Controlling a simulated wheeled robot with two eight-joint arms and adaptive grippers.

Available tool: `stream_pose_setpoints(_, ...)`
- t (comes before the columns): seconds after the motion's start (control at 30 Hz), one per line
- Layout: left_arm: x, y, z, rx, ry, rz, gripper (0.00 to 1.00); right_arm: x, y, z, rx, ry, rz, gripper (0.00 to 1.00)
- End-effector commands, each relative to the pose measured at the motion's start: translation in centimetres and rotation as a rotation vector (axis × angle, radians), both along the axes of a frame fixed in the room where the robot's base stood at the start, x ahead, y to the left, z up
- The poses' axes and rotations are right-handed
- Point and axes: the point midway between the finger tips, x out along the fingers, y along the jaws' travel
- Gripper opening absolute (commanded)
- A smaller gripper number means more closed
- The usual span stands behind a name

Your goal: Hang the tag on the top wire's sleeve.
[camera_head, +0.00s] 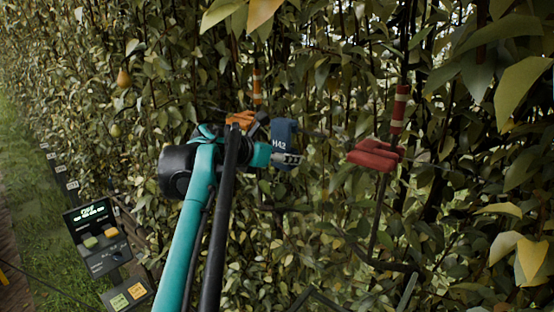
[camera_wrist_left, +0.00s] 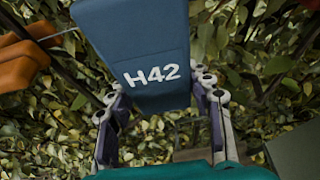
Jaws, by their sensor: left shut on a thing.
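The blue tag, marked H42 in white, (camera_head: 285,133) is at the middle of the head view, in front of the foliage. It also fills the top middle of the left wrist view (camera_wrist_left: 140,45). My left gripper (camera_head: 288,159) is shut on its lower part, with a finger on each side (camera_wrist_left: 157,92). A thin wire runs beside the tag. I cannot tell whether the tag touches it. I cannot pick out the sleeve for certain; the tag and leaves may hide it. My right gripper is not in view.
An orange clamp-like piece (camera_head: 241,119) is just left of the tag, and a red one (camera_head: 374,154) is to its right. Posts with orange-white (camera_head: 257,86) and red-white (camera_head: 400,108) bands stand among dense leaves. A console (camera_head: 98,238) stands at lower left. A pear (camera_head: 124,77) hangs upper left.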

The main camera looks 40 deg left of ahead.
Motion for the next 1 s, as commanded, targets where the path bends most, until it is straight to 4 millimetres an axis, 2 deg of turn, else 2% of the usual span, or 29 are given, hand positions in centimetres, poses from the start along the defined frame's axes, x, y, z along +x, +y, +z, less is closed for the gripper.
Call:
stream_pose_setpoints(0.97, 8.3, -0.7, 0.0, -0.001, 0.000, -0.002, 0.22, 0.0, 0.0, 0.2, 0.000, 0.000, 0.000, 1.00)
stream_pose_setpoints(1.0, 8.1, -0.7, -0.6, 0.000, 0.000, -0.001, 0.22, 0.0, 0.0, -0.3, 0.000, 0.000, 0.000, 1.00)
